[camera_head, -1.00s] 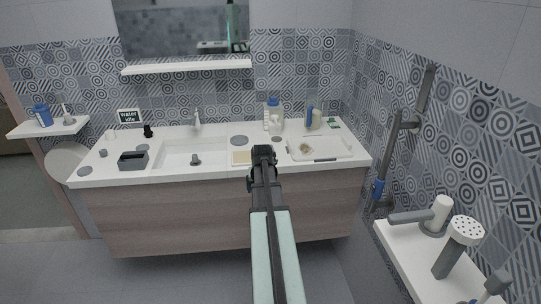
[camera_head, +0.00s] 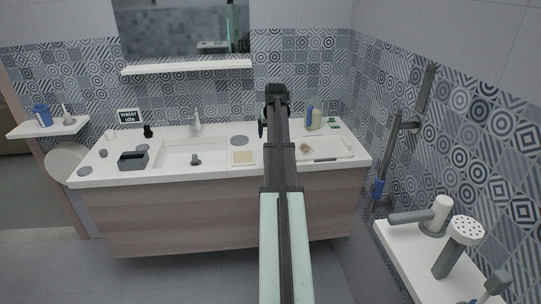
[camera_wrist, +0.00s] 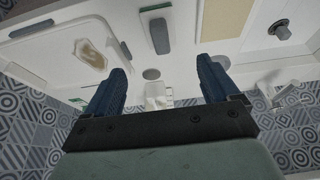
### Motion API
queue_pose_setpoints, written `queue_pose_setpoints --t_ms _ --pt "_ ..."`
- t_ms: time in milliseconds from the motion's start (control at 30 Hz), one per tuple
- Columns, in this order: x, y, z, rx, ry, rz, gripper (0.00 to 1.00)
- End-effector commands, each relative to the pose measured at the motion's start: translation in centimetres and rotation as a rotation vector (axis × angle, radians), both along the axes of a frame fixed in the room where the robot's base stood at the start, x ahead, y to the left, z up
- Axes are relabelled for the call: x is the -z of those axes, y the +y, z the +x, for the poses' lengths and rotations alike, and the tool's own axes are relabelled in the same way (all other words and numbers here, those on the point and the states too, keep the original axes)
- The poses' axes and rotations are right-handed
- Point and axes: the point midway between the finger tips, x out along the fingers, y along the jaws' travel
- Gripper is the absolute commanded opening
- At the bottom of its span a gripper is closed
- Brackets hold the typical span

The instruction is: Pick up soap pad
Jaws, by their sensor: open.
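A tan, irregular, pad-like piece (camera_head: 305,148) lies on a white tray (camera_head: 345,147) at the counter's right; it also shows in the wrist view (camera_wrist: 90,53). A flat cream rectangle (camera_head: 242,157) lies left of my arm. A grey oblong piece with a green end (camera_wrist: 160,35) lies between tray and rectangle in the wrist view; my arm hides it in the head view. I cannot tell for sure which is the soap pad. My gripper (camera_head: 277,95) is raised above the counter. Its dark blue fingers (camera_wrist: 161,66) are apart, with nothing held between them.
A sink basin (camera_head: 190,153) is left of the cream rectangle. A yellowish bottle with blue (camera_head: 314,119) stands behind the tray; a white bottle (camera_wrist: 157,93) shows between my fingers. A dark box (camera_head: 133,160) stands at left. A wall shelf (camera_head: 186,67) runs below the mirror.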

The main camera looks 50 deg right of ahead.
Motion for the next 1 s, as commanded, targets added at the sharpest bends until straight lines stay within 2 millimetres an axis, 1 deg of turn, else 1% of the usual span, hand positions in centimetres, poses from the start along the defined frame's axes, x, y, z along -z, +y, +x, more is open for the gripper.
queue_pose_setpoints --t_ms 33,200,333,433,667,767,1000 --pt "0.9 -0.2 0.3 0.000 0.002 0.002 0.88" --pt "3.7 -1.0 1.1 0.000 0.002 0.002 0.88" --pt "5.3 -1.5 1.6 0.001 0.001 0.002 0.88" --pt "6.2 -1.8 1.8 0.001 0.001 0.000 0.88" --pt "6.9 -2.0 2.0 0.001 0.000 0.000 0.88" --pt "7.6 -2.1 2.2 0.001 0.001 0.000 0.88" --pt "10.5 -2.7 3.0 0.001 0.002 0.001 0.88"
